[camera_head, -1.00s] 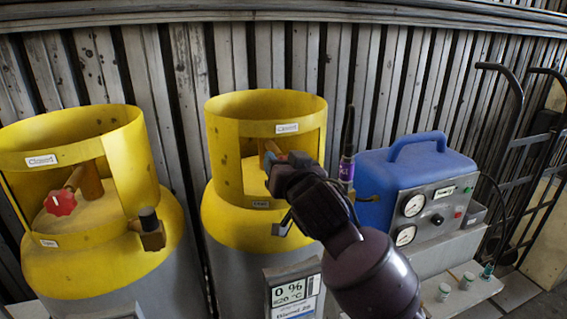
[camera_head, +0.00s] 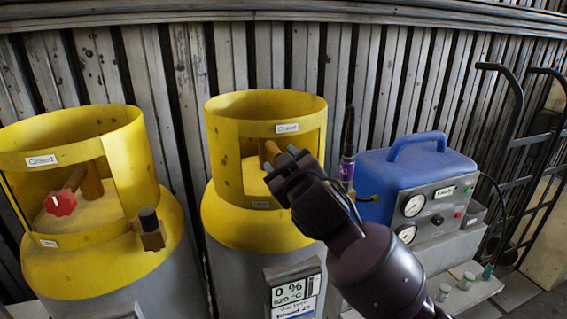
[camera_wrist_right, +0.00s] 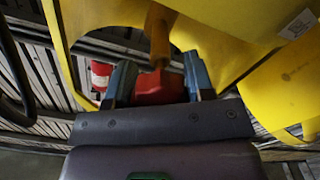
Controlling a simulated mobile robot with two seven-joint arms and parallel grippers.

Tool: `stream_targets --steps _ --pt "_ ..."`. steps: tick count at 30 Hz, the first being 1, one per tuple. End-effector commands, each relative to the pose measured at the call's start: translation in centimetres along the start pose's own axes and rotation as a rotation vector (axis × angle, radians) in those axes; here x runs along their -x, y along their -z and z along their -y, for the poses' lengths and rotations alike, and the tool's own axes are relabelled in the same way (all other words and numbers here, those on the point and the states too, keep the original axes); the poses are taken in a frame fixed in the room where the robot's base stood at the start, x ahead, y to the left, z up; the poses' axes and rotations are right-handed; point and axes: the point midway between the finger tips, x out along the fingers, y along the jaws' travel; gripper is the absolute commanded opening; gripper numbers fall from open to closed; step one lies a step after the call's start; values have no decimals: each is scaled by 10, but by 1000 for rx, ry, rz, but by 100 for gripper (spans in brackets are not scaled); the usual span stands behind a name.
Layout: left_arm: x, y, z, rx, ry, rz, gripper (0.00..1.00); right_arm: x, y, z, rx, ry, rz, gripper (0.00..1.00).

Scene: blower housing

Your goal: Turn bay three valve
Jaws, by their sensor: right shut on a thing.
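A yellow-topped cylinder (camera_head: 225,215) stands in the middle of the head view, with an open yellow collar around its valve. Its brass stem (camera_head: 270,152) shows inside the collar opening. My right gripper (camera_head: 285,165) reaches into this opening from the right and hides the valve handle in the head view. In the right wrist view, my right gripper (camera_wrist_right: 160,82) has its two blue-grey fingers on either side of a red valve handle (camera_wrist_right: 155,90) and is shut on it. An orange-brown stem (camera_wrist_right: 159,42) rises behind the handle. My left gripper is not in view.
Another yellow-topped cylinder (camera_head: 60,262) with a red valve handle (camera_head: 60,203) stands at left. A "0 %" display (camera_head: 295,290) stands in front of the middle cylinder. A blue unit with gauges (camera_head: 425,185) and a black hand truck (camera_head: 520,150) are at right.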

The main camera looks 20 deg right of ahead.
Motion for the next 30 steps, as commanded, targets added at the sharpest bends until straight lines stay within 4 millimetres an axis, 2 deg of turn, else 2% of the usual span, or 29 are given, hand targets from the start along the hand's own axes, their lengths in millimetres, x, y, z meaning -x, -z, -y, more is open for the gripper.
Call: stream_targets --steps 30 --pt "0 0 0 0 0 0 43 0 0 0 932 1 0 25"
